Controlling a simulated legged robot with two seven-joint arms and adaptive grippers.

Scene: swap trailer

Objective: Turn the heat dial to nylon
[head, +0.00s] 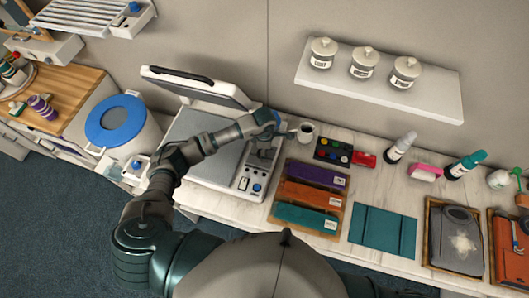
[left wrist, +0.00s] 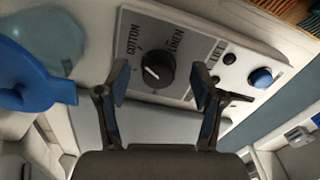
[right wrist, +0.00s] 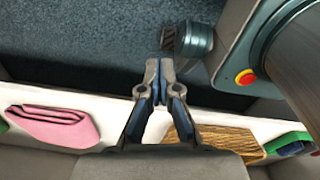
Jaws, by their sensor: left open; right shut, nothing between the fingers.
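In the head view, the left gripper (head: 262,154) is over the front right panel of the press (head: 211,172). My right gripper (right wrist: 152,66) is shut and empty.
A blue button (left wrist: 261,77) and small dark buttons are right of the dial. The press lid (head: 200,87) stands raised behind. Purple, orange and teal trays (head: 307,218) lie right of the press. Dark floor (right wrist: 80,45) shows below my right gripper.

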